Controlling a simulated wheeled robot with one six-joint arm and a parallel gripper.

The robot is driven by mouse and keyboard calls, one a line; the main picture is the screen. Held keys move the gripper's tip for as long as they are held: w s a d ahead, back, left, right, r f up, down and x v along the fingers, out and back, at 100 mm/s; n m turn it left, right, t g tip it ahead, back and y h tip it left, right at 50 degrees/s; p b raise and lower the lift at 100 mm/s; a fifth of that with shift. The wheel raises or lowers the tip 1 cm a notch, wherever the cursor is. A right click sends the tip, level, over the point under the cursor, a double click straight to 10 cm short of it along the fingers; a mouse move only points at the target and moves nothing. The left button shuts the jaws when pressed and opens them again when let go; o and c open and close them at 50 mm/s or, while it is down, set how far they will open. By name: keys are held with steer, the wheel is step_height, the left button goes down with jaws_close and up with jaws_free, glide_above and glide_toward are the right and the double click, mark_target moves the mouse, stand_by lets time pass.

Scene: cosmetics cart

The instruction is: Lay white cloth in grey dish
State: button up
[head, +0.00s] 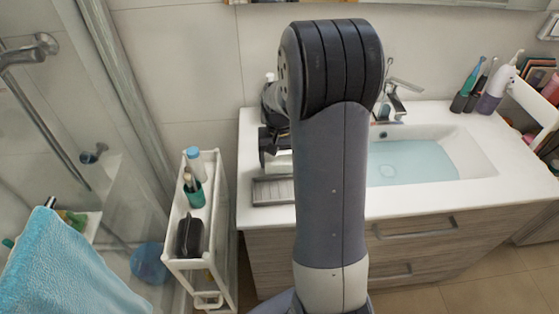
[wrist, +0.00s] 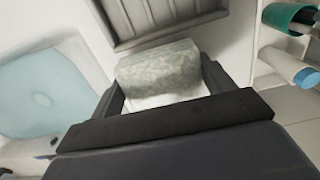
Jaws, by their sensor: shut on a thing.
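The white cloth (wrist: 158,72) is between the two fingers of my gripper (wrist: 163,84) in the wrist view. It looks folded or rolled, with a pale, mottled surface. My gripper is shut on it. The grey dish (wrist: 165,28) is a ribbed tray just beyond the cloth in the wrist view. In the head view the grey dish (head: 272,191) lies on the left part of the white counter, partly hidden by my arm. There my gripper (head: 270,152) is above and behind the dish, and a bit of the cloth (head: 281,162) shows beside my arm.
The basin (head: 412,162) with bluish water is right of my arm. A narrow white cart (head: 202,262) with a green cup (head: 195,193) and a dark case (head: 190,237) stands left of the counter. A tap (head: 397,95) stands behind the basin; toiletries crowd the counter's right end.

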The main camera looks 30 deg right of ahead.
steer(key=shift+s+f, duration=0.2)
steer(key=shift+f, duration=0.4)
steer(key=shift+w+f, duration=0.1)
steer(key=o, duration=0.9)
steer(key=shift+w+d, duration=0.2)
steer(key=shift+w, duration=0.05)
steer(key=shift+s, duration=0.1)
